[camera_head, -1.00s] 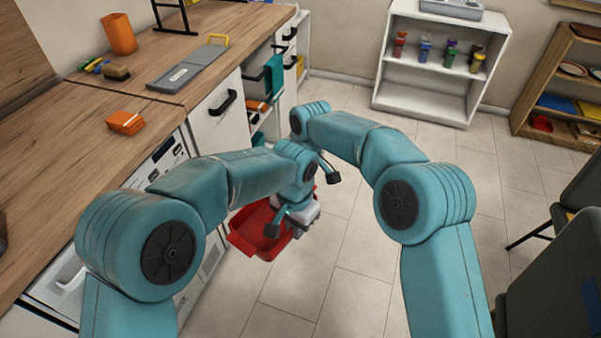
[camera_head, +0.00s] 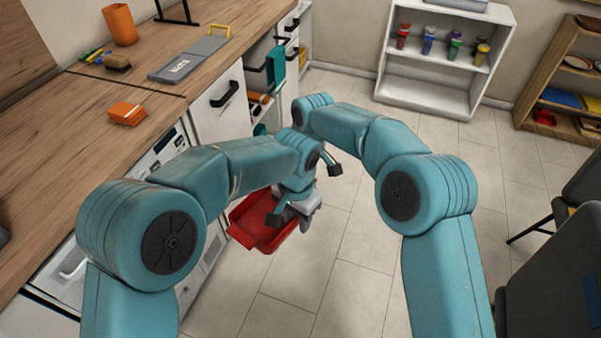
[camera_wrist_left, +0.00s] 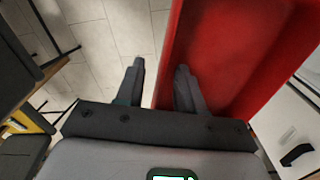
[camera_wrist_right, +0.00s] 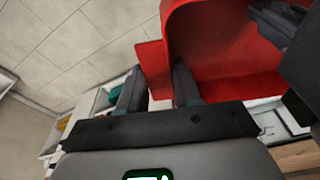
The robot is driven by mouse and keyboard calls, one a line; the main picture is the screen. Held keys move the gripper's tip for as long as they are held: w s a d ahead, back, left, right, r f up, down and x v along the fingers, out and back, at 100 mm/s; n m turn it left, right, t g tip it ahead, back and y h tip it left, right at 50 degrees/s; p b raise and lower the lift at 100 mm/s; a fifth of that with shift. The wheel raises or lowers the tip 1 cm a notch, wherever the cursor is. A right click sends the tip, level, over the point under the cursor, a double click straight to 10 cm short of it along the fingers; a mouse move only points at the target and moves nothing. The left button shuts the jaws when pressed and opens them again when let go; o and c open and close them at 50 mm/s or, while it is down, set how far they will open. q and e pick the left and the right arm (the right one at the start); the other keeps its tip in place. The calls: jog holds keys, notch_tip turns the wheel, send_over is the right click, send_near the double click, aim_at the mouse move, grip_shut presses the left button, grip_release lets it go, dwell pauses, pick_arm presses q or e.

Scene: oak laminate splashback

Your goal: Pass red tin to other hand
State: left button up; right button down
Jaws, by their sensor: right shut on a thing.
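The red tin (camera_head: 258,226), an open tray-like container, is held in the air above the floor beside the counter front. My left gripper (camera_head: 304,206) is at its right side. In the left wrist view the left fingers (camera_wrist_left: 158,85) stand apart, one outside and one inside the wall of the tin (camera_wrist_left: 235,60). Contact with that wall cannot be made out. In the right wrist view my right gripper (camera_wrist_right: 158,88) is shut on the edge of the tin (camera_wrist_right: 210,65).
A wooden counter (camera_head: 60,150) with an orange box (camera_head: 127,113) and a grey board (camera_head: 188,58) runs along the left. A white shelf (camera_head: 430,95) stands at the back. Dark chairs (camera_head: 560,240) are at the right. The tiled floor (camera_head: 340,270) between is clear.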

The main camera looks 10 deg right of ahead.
pick_arm(q)
notch_tip(320, 180, up, 10)
jog(key=shift+r, duration=0.15)
jog(key=s+a+f+n+g, duration=0.2)
jog(key=s+a+f, duration=0.25)
jog(key=a, duration=0.25)
jog(key=s+a+f+n+g, duration=0.2)
jog(key=s+a+f, duration=0.25)
jog(key=a, duration=0.25)
jog(key=s+a+f+n+t+h, duration=0.1)
jog(key=s+f, duration=0.4)
jog(key=f, duration=0.6)
jog(key=s+a+f+n+t+h, duration=0.1)
jog(key=s+f+n+t+h, duration=0.2)
jog(key=s+f+n, duration=0.3)
notch_tip(320, 180, down, 6)
jog(key=shift+a+r, duration=0.15)
jog(key=shift+s, duration=0.15)
